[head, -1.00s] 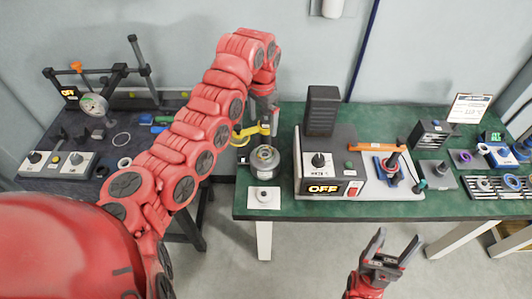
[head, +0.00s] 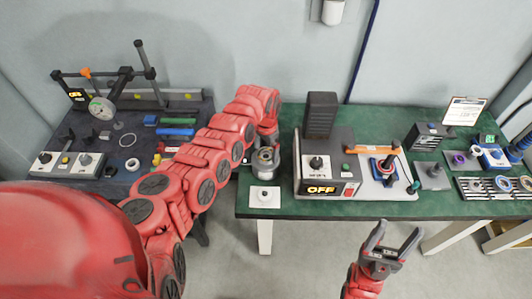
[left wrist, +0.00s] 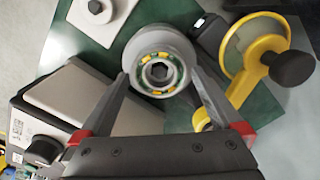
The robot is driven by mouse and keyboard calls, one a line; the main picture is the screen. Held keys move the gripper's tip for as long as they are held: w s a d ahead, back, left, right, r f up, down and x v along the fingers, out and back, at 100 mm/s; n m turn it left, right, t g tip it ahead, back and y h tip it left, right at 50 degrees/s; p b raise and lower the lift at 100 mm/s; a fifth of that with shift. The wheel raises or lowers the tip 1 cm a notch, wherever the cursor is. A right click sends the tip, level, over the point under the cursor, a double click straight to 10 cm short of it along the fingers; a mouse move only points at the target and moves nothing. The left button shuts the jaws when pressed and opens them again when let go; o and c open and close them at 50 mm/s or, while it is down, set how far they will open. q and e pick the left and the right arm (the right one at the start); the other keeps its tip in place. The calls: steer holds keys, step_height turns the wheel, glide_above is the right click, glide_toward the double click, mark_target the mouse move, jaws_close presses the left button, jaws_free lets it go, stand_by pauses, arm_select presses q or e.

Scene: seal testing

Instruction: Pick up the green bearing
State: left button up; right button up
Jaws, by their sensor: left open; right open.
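In the left wrist view, a ring with green and yellow segments (left wrist: 146,62), which looks like the green bearing, sits in the top of a round grey metal holder (left wrist: 135,48) around a dark central hole. The holder also shows in the head view (head: 265,168), near the green table's left end; the bearing is not clear there. My left gripper (head: 267,146) is over the holder. Its open fingers (left wrist: 158,76) reach to either side of the bearing; I cannot tell whether they touch. My right gripper (head: 398,233) is open and empty in front of the green table.
A yellow-rimmed magnifier (left wrist: 235,50) with a dark knob stands close beside the holder. A white plate (head: 264,197) lies in front of it. A control box reading OFF (head: 325,176) stands to the right. A dark table (head: 110,190) with test gear is on the left.

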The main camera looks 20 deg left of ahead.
arm_select(q)
steer(key=shift+f, duration=0.4)
steer(key=shift+c, duration=0.3)
steer(key=c, duration=1.4)
steer(key=shift+r, duration=0.1)
steer(key=shift+w+r, duration=0.1)
steer(key=shift+r, duration=0.4)
step_height(320, 180, up, 9)
steer(key=b, duration=0.3)
steer(key=shift+b, duration=0.3)
